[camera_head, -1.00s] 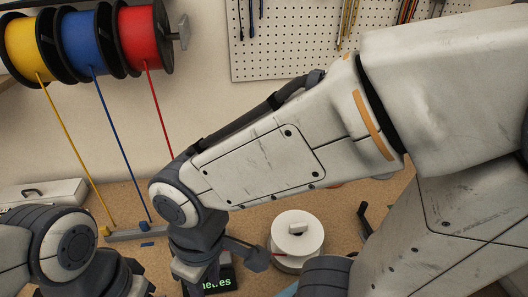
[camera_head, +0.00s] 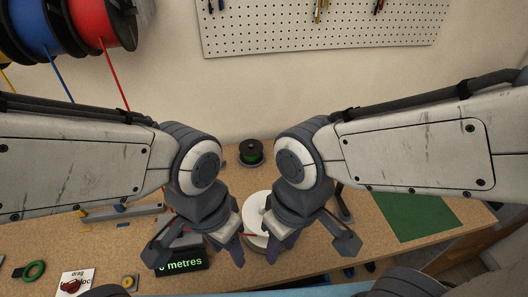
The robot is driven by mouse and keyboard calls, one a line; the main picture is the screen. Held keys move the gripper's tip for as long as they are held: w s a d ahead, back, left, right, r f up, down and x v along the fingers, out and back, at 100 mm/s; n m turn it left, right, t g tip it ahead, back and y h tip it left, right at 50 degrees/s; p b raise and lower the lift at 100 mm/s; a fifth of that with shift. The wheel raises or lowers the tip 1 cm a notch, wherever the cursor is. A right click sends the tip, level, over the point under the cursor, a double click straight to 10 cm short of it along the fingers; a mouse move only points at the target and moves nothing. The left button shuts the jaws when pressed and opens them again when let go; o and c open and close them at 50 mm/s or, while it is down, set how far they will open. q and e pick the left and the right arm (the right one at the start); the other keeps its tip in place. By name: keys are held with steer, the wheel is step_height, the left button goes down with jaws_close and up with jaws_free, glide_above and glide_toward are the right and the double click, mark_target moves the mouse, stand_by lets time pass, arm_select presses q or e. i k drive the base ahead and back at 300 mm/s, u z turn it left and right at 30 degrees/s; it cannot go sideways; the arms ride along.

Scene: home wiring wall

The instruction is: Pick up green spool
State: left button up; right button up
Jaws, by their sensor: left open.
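The green spool (camera_head: 251,154), with black flanges and green wire between them, stands at the back of the wooden workbench near the wall. It is beyond and between my two arms, and neither gripper touches it. My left gripper (camera_head: 198,257) is open and empty, low over the bench, nearer than the spool and to its left. My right gripper (camera_head: 311,246) has its fingers spread with nothing seen between them, nearer than the spool and to its right.
A white round reel (camera_head: 256,212) sits between my grippers, partly hidden. A display (camera_head: 181,259) reading metres is by my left gripper. A green mat (camera_head: 410,216) lies at the right. Wall spools hang upper left, with wires running down.

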mark_target(253, 156)
steer(key=u, duration=1.65)
steer(key=k, duration=0.75)
steer(key=z, duration=0.95)
steer(key=i, duration=0.45)
steer(key=u, duration=0.1)
